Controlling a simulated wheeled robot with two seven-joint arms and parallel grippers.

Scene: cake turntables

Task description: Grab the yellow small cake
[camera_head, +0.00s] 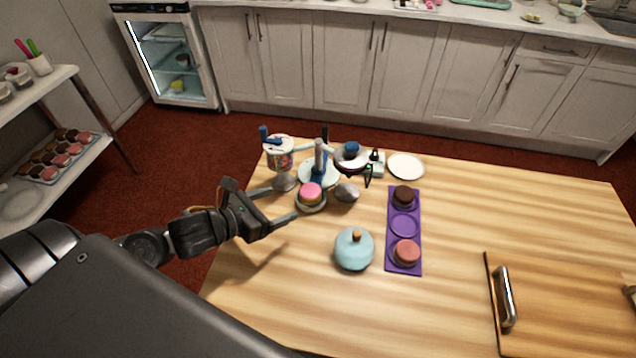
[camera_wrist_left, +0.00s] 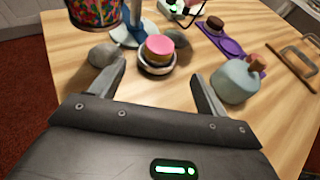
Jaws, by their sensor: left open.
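A small cake (camera_head: 311,192) with a pink top and yellowish side sits on a small round stand (camera_head: 311,206) near the table's far left part. In the left wrist view the cake (camera_wrist_left: 159,47) is ahead of my open fingers, on the dark-and-white rimmed stand (camera_wrist_left: 157,68). My left gripper (camera_head: 283,203) is open and empty, just left of the cake. Its fingers point toward the cake and stand; I see no clear contact. In the left wrist view the gripper (camera_wrist_left: 159,77) spreads wider than the cake. My right gripper is not in view.
A colourful canister (camera_head: 279,155), a turntable with a blue post (camera_head: 319,172) and a grey rounded object (camera_head: 347,191) crowd the cake. A light blue jar (camera_head: 354,250) stands nearer. A purple tray (camera_head: 404,239) holds a brown and a reddish cake. Table room is free right of it.

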